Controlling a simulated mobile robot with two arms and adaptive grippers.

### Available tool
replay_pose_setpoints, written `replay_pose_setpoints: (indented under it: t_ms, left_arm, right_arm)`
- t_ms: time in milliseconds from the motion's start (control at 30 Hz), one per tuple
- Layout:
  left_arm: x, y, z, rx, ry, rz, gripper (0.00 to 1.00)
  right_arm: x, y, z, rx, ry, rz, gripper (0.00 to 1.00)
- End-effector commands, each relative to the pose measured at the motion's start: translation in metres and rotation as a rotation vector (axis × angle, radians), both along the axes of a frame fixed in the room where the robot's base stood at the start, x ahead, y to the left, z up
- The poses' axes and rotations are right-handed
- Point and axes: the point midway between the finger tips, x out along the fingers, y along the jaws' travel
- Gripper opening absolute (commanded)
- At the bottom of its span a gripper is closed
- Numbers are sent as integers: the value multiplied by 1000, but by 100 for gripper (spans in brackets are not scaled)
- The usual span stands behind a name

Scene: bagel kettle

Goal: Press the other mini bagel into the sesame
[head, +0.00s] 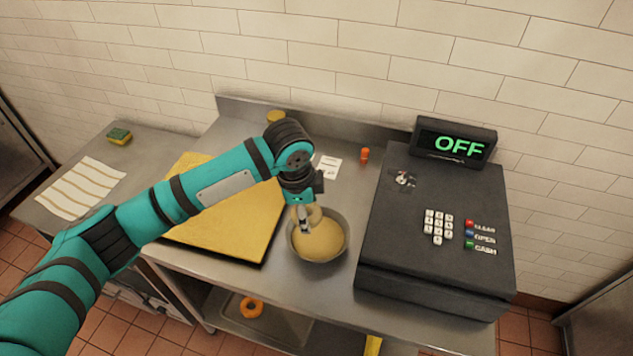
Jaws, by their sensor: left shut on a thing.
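In the head view, a metal bowl (293,254) of pale tan sesame (322,243) stands on the steel counter, between the yellow board and the black register. My left gripper (306,226) points down over the back left of the bowl. It is shut on a pale mini bagel (315,213), which is at or just above the sesame. I cannot tell whether the bagel touches the sesame. The gripper hides part of the bagel. My right gripper is not in view.
A yellow board (225,222) lies left of the bowl, partly under my left arm. A black cash register (400,240) reading OFF stands close on the right. An orange ring (251,307) lies on the lower shelf. A striped cloth (80,189) and sponge (119,136) lie far left.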

Motion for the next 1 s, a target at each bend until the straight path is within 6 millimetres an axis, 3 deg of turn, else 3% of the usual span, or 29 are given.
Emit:
replay_pose_setpoints:
  t_ms: [33,100,367,567,1000]
  left_arm:
    - [4,-8,10,-2,2,-59,31]
    - [8,-15,11,-2,1,-135,31]
    - [13,-23,6,1,-1,-237,31]
    - [12,-23,-7,1,-1,-236,31]
    - [12,-23,-52,2,-2,-236,31]
  right_arm:
    - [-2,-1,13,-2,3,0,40]
    - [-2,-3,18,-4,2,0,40]
    - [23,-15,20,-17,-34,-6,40]
    - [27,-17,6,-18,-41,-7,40]
    - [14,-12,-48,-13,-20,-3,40]
